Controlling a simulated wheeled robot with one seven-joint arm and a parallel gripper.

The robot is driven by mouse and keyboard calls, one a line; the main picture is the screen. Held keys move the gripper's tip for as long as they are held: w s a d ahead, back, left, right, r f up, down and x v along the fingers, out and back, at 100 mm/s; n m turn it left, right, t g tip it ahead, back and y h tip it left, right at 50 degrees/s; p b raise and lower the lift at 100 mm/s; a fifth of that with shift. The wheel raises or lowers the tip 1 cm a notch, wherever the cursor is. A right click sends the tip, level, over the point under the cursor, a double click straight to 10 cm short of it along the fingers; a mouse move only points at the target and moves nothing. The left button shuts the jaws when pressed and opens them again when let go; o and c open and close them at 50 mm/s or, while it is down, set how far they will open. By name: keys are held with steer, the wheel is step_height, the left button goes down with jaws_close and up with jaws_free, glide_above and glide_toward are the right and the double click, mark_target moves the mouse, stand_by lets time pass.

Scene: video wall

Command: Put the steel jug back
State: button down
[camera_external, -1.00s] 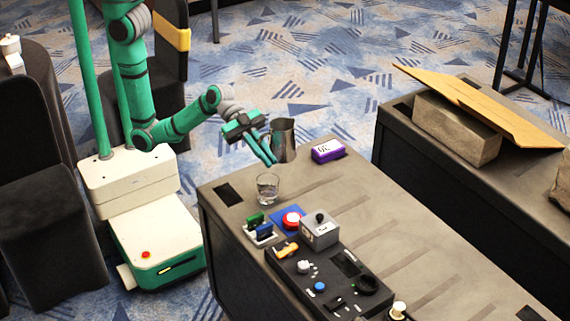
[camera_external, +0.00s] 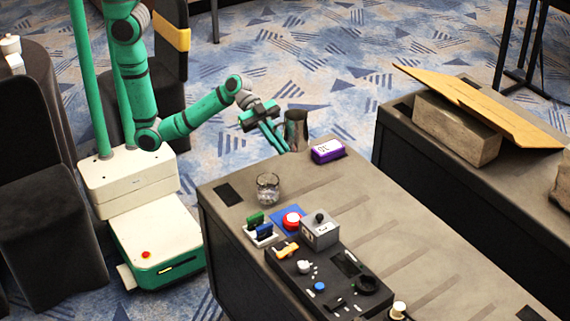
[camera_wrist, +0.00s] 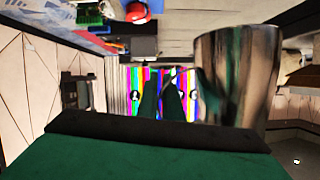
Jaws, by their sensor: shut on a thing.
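The steel jug (camera_external: 296,130) is a shiny metal pitcher at the far end of the near desk (camera_external: 330,210), by its back edge. It looks upright. My gripper (camera_external: 284,143) reaches it from the left and is shut on the jug's handle side. In the wrist view the jug (camera_wrist: 238,75) fills the right of the picture, beside my two green fingers (camera_wrist: 168,98). The handle is mostly hidden between the fingers. I cannot tell clearly whether the jug's base touches the desk or hangs just above it.
A purple box (camera_external: 327,151) stands close to the jug on the right. A clear glass (camera_external: 268,187) stands nearer on the desk.

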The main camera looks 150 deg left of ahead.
steer(key=w+a+f, duration=0.2)
steer(key=w+f, duration=0.1)
steer(key=w, duration=0.1)
steer(key=w+a+f, duration=0.2)
steer(key=w+f, duration=0.2)
steer(key=w+a+f, duration=0.2)
steer(key=w+f, duration=0.1)
steer(key=w, duration=0.1)
steer(key=shift+w+a+f, duration=0.15)
steer(key=shift+a+f, duration=0.05)
steer(key=shift+a, duration=0.15)
steer(key=shift+f, duration=1.55)
steer(key=shift+f, duration=0.1)
steer(key=c, duration=1.9)
jaws_free()
